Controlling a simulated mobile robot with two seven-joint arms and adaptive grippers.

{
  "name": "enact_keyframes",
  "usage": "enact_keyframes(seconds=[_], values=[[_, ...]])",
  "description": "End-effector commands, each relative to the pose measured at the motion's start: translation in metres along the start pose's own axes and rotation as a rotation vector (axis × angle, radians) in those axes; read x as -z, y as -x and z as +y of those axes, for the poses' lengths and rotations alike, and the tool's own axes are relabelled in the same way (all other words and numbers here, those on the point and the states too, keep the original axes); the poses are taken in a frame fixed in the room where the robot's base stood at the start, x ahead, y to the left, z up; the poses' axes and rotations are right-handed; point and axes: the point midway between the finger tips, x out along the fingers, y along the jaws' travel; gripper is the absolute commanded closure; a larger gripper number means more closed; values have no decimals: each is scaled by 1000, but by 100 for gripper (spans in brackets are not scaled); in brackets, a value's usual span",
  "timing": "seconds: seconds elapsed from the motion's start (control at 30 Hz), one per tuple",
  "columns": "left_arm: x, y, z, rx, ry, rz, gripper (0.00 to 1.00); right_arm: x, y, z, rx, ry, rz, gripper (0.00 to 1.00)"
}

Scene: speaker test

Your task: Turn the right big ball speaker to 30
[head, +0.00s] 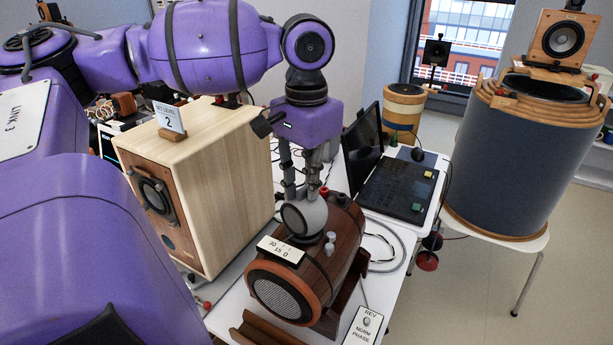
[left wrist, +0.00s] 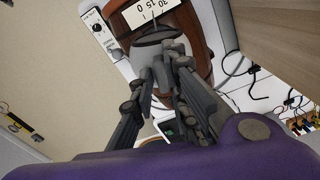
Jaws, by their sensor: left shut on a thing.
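A brown wooden barrel-shaped speaker (head: 335,265) lies on the white table with its round grille facing the lower left. On its top is a white scale plate (head: 281,248) marked 30, 15, 0; the plate also shows in the left wrist view (left wrist: 152,10). Behind the plate sits a round grey knob (head: 303,217). My left gripper (head: 302,194) points down from above and is shut on this knob. I cannot tell which mark the knob points to. My right gripper is not in view.
A big light-wood box speaker (head: 225,190) with a "2" card (head: 169,117) stands close on the left. A black laptop (head: 398,188) is behind on the right. A REV/NORM phase switch plate (head: 365,328) is in front. A large drum speaker (head: 515,160) stands further right.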

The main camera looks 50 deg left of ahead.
Motion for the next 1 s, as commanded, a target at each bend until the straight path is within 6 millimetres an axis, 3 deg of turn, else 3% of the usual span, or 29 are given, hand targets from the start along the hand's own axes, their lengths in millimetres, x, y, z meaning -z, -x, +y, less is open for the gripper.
enact_keyframes(seconds=[0.17, 0.5, 0.8, 0.83, 0.93, 1.0], values=[[-1, -1, -1, 4, -8, -4, 100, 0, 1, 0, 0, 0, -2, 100], [-1, 1, 0, 4, -250, -3, 100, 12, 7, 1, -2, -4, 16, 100], [-1, -3, 0, 2, -263, -8, 100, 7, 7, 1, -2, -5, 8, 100], [-2, -3, 0, 2, -263, -8, 85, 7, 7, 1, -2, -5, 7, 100], [-2, -3, 0, 2, -263, -9, 72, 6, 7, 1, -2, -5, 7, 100], [-2, -3, 0, 1, -263, -9, 70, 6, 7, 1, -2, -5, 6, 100]])
